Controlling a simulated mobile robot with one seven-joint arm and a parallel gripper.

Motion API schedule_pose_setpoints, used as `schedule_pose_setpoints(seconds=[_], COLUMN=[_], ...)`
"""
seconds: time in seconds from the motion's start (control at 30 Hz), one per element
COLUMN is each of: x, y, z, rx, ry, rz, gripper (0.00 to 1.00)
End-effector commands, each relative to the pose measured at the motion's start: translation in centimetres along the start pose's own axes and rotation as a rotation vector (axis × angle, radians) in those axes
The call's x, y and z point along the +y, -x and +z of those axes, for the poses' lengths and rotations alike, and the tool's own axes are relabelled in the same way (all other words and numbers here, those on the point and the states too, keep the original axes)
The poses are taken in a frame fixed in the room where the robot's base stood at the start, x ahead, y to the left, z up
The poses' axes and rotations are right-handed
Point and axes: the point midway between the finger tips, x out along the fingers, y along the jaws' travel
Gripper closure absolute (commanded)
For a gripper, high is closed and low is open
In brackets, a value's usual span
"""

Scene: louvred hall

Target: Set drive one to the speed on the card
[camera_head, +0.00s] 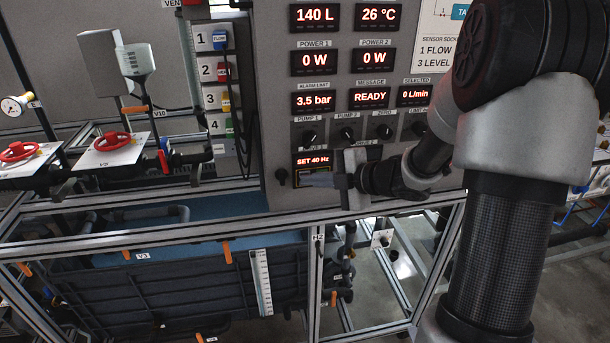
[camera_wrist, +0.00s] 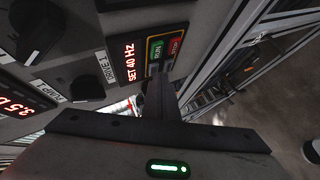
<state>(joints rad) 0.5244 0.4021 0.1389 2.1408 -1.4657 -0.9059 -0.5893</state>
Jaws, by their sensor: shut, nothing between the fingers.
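The drive 1 display (camera_head: 314,160) reads SET 40 Hz low on the grey control panel. In the wrist view the same display (camera_wrist: 130,62) stands beside a green RUN key (camera_wrist: 156,49) and a red key (camera_wrist: 175,45). I cannot make out a speed card.
Pump knobs (camera_head: 347,134) sit above the display. The message display (camera_head: 370,98) reads READY, and both power displays read 0 W. A metal frame rail (camera_head: 200,244) runs below, above a dark tank (camera_head: 190,290). Red valve wheels (camera_head: 108,140) stand at left.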

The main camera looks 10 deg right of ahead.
Motion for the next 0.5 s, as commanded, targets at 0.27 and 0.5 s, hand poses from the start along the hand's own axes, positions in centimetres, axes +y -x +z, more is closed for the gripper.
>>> schedule_pose_setpoints(seconds=[0.27,0.5], x=[-0.63,-0.70], y=[0.92,0.99], z=[-0.62,-0.69], rx=[-0.001,0.000], ry=[0.000,0.000], rz=[0.001,0.000], gripper=[1.00,1.00])
